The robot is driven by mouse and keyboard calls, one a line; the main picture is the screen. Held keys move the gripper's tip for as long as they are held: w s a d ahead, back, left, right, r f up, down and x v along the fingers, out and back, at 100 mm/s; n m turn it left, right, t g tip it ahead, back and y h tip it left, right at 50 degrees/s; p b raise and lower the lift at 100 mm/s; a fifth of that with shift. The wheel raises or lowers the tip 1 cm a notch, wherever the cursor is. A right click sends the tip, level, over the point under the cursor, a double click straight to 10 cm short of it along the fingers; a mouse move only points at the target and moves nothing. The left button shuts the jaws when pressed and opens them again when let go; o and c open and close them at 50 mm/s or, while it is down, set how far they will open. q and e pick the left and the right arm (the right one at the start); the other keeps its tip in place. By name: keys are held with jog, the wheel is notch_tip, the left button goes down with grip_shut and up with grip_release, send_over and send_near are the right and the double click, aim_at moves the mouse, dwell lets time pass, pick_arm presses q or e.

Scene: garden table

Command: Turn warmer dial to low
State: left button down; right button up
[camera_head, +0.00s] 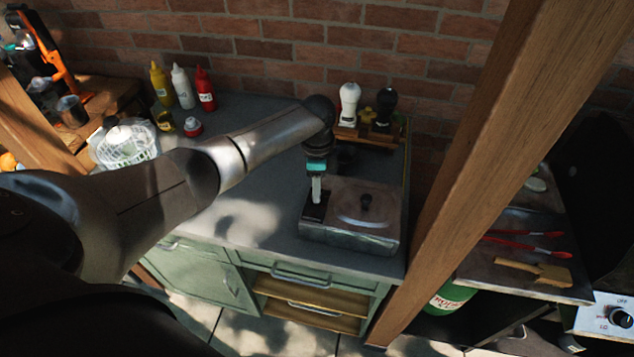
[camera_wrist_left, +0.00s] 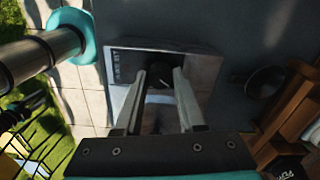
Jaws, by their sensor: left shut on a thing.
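The warmer (camera_head: 350,236) is a metal box with a lid and a dark knob on the lid. It stands near the counter's front right, with a black control panel (camera_head: 314,211) at its left end. In the left wrist view its dark round dial (camera_wrist_left: 160,73) sits between my fingertips. My left gripper (camera_head: 316,194) comes down over the panel and is shut on the dial; it also shows in the left wrist view (camera_wrist_left: 160,88). The fingers hide the dial in the head view. I cannot read the dial's setting. My right gripper is not in view.
Behind the warmer, a wooden rack (camera_head: 368,137) holds a white mill (camera_head: 349,104) and a black mill (camera_head: 385,108). Sauce bottles (camera_head: 182,87) stand at the back left. A wooden post (camera_head: 470,165) rises right of the counter. The counter (camera_head: 262,195) left of the warmer is clear.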

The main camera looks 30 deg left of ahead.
pick_arm(q)
jog(key=shift+m, duration=2.3)
jog(key=c, duration=0.5)
grip_release()
jog(key=shift+r, duration=0.1)
notch_tip(320, 180, up, 15)
jog(key=shift+d, duration=0.1)
